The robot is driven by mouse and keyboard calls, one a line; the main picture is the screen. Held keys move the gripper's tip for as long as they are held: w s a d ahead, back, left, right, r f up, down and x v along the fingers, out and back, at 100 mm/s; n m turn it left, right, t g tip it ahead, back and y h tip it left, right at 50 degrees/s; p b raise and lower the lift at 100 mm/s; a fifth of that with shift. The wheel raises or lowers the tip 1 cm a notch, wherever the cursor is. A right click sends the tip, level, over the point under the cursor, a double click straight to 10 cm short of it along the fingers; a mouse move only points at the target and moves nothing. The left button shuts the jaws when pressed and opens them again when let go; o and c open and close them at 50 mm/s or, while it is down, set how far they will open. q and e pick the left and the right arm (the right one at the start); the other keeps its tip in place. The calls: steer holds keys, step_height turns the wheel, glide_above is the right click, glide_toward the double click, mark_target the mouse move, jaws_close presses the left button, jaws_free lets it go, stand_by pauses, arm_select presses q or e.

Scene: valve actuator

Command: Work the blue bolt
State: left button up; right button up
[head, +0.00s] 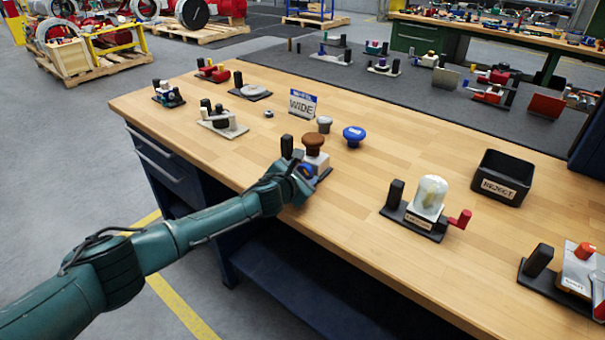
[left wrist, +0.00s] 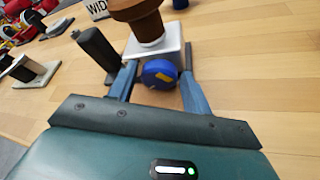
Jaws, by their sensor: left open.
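The blue bolt (left wrist: 160,73), a round blue piece with a yellow mark, sits on the front of a white block (left wrist: 168,50) topped by a brown knob (left wrist: 136,14). The brown knob also shows in the head view (head: 314,141). My left gripper (head: 303,174) is at the front of this unit, its hand partly hiding the unit's base. In the left wrist view its two blue fingers (left wrist: 160,80) stand open on either side of the bolt, with gaps visible. Whether a finger touches the block cannot be told. My right gripper is not in view.
A black post (left wrist: 97,48) stands just left of the unit. A loose blue knob (head: 354,134), a grey knob (head: 324,124) and a WIDE sign (head: 302,103) are behind. The bench between is clear.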

arm_select(q)
steer(key=c, duration=0.7)
steer(key=shift+r+p, duration=0.15)
steer(key=shift+p, duration=0.25)
steer(key=shift+a+r+n+p, duration=0.1)
steer(key=shift+n+p, duration=0.4)
steer(key=shift+p, duration=0.15)
steer(key=shift+w+a+n+g+h+p, duration=0.1)
steer(key=shift+n+g+h+p, duration=0.3)
steer(key=shift+n+h+p, duration=0.4)
steer(key=shift+a+n+g+h+p, duration=0.1)
steer(key=shift+n+g+h+p, duration=0.3)
steer(key=shift+n, duration=0.7)
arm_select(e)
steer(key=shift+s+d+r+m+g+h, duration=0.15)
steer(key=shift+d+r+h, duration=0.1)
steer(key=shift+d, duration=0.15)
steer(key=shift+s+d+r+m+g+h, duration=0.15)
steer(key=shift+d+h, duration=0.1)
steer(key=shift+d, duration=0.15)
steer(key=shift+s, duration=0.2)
